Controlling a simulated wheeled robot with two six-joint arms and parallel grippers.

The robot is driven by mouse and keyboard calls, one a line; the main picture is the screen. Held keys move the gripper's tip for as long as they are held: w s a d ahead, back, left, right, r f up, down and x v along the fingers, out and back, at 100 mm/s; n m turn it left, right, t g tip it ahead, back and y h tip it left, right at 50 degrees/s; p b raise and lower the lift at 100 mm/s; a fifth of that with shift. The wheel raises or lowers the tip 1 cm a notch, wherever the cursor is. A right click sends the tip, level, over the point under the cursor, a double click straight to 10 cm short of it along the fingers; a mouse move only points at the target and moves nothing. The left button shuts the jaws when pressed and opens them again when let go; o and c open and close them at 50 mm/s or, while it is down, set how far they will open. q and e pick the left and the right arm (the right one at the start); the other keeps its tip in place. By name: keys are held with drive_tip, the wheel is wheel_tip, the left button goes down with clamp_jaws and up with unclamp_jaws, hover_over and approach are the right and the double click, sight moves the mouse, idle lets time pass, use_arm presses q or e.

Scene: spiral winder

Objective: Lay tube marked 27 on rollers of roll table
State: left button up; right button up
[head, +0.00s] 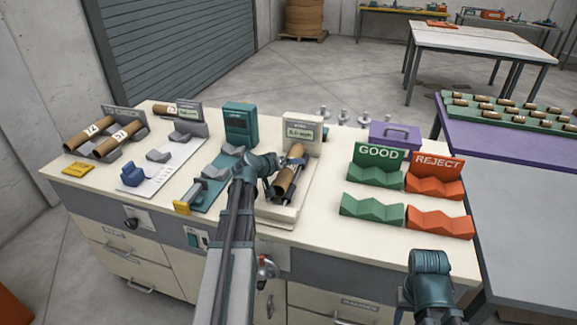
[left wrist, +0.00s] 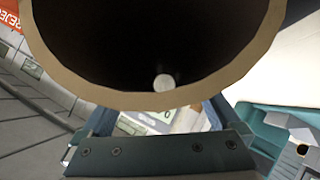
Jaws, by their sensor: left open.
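A brown cardboard tube (head: 289,171) lies lengthwise at the cream roll table (head: 275,214); no number on it is readable. My left gripper (head: 276,188) is open at the near part of this tube. In the left wrist view, the open end of a tube (left wrist: 158,104) fills the top, close in front of the gripper. Whether it touches the rollers is hidden by the gripper and tube. Two tubes (head: 87,138) (head: 118,139) with hard-to-read number labels lie in a grey rack at left. My right arm's teal wrist shows at lower right, its fingers out of sight.
Green GOOD cradles (head: 374,209) and red REJECT cradles (head: 440,222) stand right of the roll table. A teal device (head: 241,125) and grey supports (head: 188,129) stand left of it. A purple box (head: 394,136) is behind. The cabinet's front right top is clear.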

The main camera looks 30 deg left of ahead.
use_arm(q)
drive_tip(key=p+v, duration=0.6)
drive_tip(key=v, duration=0.6)
drive_tip(key=shift+s+r, duration=0.25)
drive_tip(key=shift+r, duration=0.05)
drive_tip(key=shift+s+r+p, duration=0.15)
drive_tip(key=shift+s+p, duration=0.2)
drive_tip(key=shift+s, duration=0.15)
drive_tip(key=shift+a, duration=0.1)
